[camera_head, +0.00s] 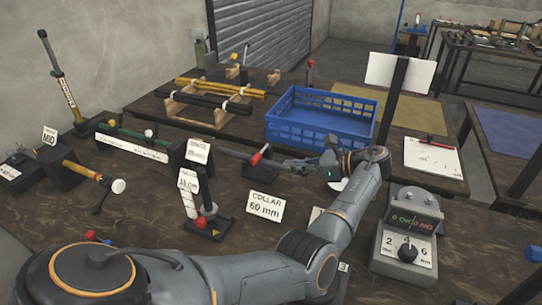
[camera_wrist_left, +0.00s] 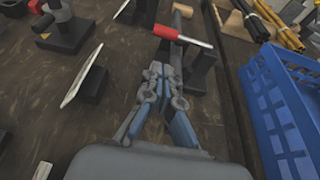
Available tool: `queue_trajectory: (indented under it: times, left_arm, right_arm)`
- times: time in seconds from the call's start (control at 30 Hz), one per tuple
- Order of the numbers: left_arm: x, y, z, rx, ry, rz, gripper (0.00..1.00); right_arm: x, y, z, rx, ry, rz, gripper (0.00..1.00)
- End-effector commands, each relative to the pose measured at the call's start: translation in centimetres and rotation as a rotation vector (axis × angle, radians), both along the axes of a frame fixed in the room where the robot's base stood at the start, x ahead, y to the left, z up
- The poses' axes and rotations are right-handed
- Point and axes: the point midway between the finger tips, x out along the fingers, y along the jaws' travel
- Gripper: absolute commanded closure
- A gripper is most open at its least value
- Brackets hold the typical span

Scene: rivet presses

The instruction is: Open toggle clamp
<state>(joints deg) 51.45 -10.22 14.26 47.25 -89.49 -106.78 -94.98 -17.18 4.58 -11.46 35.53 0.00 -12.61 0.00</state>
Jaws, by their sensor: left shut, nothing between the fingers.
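A lever with a red grip (camera_head: 259,156), which looks like the toggle clamp's handle, stands out from a grey bar behind the collar sign. In the left wrist view the red grip (camera_wrist_left: 166,32) lies at the top middle, with a pale rod running right from it beside a dark block (camera_wrist_left: 202,72). My left gripper (camera_head: 284,163) is shut and empty, just right of the red grip. In the left wrist view its fingertips (camera_wrist_left: 158,68) are together below the grip, seemingly apart from it. The clamp's jaw cannot be made out. My right gripper is not in view.
A blue crate (camera_head: 322,139) stands behind my left gripper. A "COLLAR 60 mm" sign (camera_head: 265,206) and a black-based stand (camera_head: 210,225) are in front and left. A gauge box (camera_head: 408,235) stands at the right. Yellow and black rods (camera_head: 215,88) lie on wooden supports behind.

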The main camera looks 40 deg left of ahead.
Motion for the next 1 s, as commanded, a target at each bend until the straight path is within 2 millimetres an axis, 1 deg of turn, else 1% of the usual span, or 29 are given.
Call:
queue_trajectory:
  times: [0.07, 0.17, 0.5, 0.6, 0.7, 0.8, 1.0]
  left_arm:
    - [-0.1, 0.2, -0.1, 0.0, 0.0, 0.001, 1.0]
    - [-0.4, 1.0, -0.3, 0.0, 0.001, 0.002, 1.0]
    - [-2.3, 6.4, -2.3, 0.001, 0.002, 0.001, 1.0]
    - [-2.6, 7.6, -2.8, 0.0, 0.001, 0.001, 1.0]
    - [-2.9, 8.5, -3.1, 0.001, 0.002, 0.001, 1.0]
    - [-3.0, 8.9, -3.3, 0.0, 0.001, 0.0, 1.0]
    - [-3.1, 8.9, -3.3, 0.0, 0.001, 0.0, 1.0]
  right_arm:
    - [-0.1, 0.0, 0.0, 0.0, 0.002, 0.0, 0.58]
    - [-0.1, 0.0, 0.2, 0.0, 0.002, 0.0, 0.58]
    - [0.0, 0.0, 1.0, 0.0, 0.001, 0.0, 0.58]
    - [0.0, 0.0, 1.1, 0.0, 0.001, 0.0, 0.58]
    - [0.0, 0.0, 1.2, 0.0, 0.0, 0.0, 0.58]
    - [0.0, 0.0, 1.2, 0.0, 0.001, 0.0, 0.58]
    - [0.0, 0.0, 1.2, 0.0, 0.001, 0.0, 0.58]
